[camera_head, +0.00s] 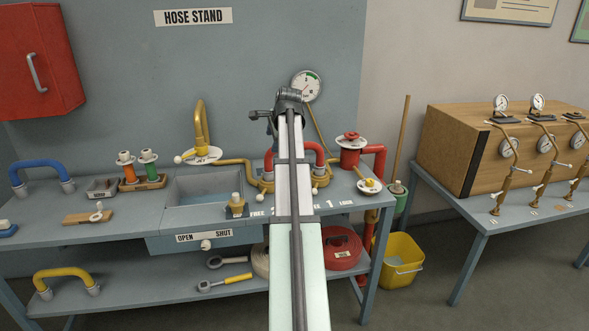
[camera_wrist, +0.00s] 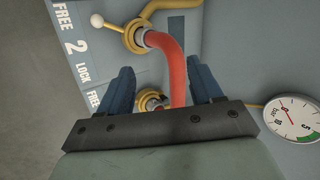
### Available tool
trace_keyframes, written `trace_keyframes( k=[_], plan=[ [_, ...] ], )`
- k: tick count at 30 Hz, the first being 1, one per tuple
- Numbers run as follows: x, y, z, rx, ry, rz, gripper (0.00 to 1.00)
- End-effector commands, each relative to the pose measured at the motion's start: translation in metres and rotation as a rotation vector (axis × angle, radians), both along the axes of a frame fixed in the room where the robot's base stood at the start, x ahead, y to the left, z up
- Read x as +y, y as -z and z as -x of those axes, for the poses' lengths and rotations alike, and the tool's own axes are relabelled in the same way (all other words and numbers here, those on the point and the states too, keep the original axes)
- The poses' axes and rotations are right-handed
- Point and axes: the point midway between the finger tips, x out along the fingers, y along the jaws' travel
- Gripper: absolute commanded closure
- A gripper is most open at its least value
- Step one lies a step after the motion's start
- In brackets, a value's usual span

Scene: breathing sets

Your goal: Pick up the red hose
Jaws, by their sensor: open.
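The curved red hose (camera_head: 321,153) arches over the back of the bench in the head view, its middle hidden by my arm. In the wrist view the red hose (camera_wrist: 176,68) runs between the two blue fingers of my gripper (camera_wrist: 162,70). One end sits in a brass collar (camera_wrist: 132,38) with a white-knobbed lever. The other end goes to a second collar, partly hidden by the gripper. The fingers are open, one on each side of the hose, with gaps. In the head view the gripper's fingertips are hidden by my arm.
A red valve post (camera_head: 350,158) stands right of the hose, and a round gauge (camera_head: 306,86) behind it. A yellow spout (camera_head: 202,125) and a sink (camera_head: 205,188) are to the left. A coiled red hose (camera_head: 343,250) lies on the lower shelf.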

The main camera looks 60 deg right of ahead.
Motion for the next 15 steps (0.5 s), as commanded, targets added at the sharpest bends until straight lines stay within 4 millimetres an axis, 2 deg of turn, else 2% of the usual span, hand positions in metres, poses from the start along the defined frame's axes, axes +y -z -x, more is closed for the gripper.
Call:
trace_keyframes(
  k=[1,3,6,11,15],
  plan=[
    [-0.032,-0.016,0.002,0.038,0.039,-0.011,0.35],
    [-0.056,-0.026,0.013,0.092,0.085,-0.029,0.35],
    [-0.078,-0.037,0.025,0.146,0.135,-0.049,0.35],
    [-0.092,-0.043,0.036,0.187,0.174,-0.062,0.35],
    [-0.094,-0.035,0.036,0.191,0.177,-0.065,0.35]
  ],
)
